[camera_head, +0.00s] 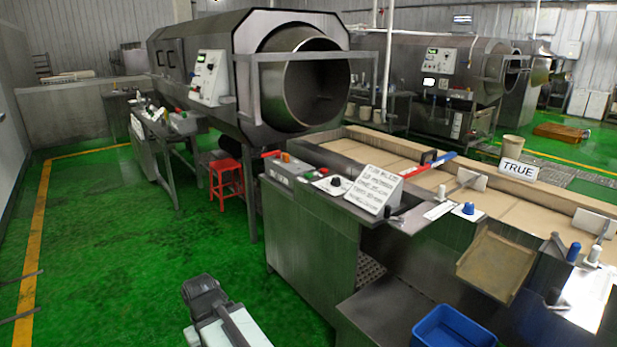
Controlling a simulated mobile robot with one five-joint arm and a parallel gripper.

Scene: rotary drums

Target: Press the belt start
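A grey control box (293,172) sits on the near left end of the steel bench (312,222). It has a small green button and an orange-red button on top, and a red part at its left end. Beside it is a plate with a black knob (335,181). Which of these is the belt start cannot be read from here. My gripper (200,285) seems to be the dark end of my white arm at the bottom, low over the green floor, left of the bench and well apart from the box. Its fingers cannot be made out.
A tilted placard (373,189) stands right of the knob; its text is unreadable. A large steel drum machine (245,75) and red stool (226,182) stand behind. A blue bin (452,328) is at the bottom right. The green floor (110,250) at left is clear.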

